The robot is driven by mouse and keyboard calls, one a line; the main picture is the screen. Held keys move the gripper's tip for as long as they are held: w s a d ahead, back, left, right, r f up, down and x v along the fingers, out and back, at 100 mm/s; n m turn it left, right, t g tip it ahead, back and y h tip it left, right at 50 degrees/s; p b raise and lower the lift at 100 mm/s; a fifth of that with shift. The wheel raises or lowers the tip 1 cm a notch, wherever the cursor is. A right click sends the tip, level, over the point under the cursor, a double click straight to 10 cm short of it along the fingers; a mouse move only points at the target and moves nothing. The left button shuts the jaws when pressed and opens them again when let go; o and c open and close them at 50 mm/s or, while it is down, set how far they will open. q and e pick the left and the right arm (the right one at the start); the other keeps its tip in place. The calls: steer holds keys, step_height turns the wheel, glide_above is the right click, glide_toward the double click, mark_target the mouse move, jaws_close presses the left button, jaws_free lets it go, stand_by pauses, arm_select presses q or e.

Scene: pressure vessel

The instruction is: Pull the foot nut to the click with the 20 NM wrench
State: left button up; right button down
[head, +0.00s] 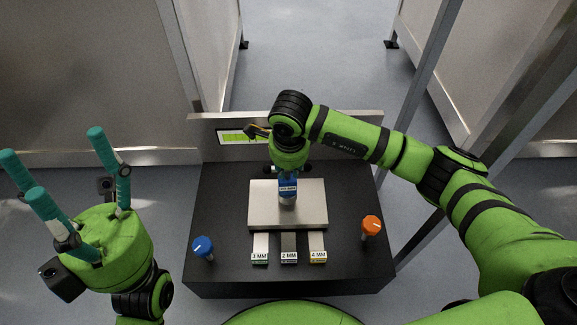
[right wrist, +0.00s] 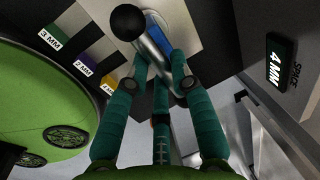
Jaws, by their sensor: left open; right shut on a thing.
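A metal tool with a blue label (head: 288,187), which I take to be the wrench, stands over the steel plate (head: 262,210) on the bench. Its label is too small to read surely. In the right wrist view its shiny shaft, blue band (right wrist: 154,28) and black ball end (right wrist: 128,22) show between the fingers. My right gripper (head: 288,170) is shut on it; in the right wrist view the teal fingers (right wrist: 160,85) close around the shaft. My left gripper (head: 55,170) is open and empty, left of the bench. I cannot make out the foot nut.
On the black bench (head: 225,190) are a blue-capped piece (head: 203,247), an orange-capped piece (head: 371,226) and blocks labelled 3 MM (head: 260,248), 2 MM (head: 289,247) and 4 MM (head: 317,247). A back panel with a display (head: 232,136) stands behind. Metal posts rise at right.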

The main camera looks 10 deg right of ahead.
steer(key=shift+r+p, duration=2.05)
steer(key=shift+r, duration=1.15)
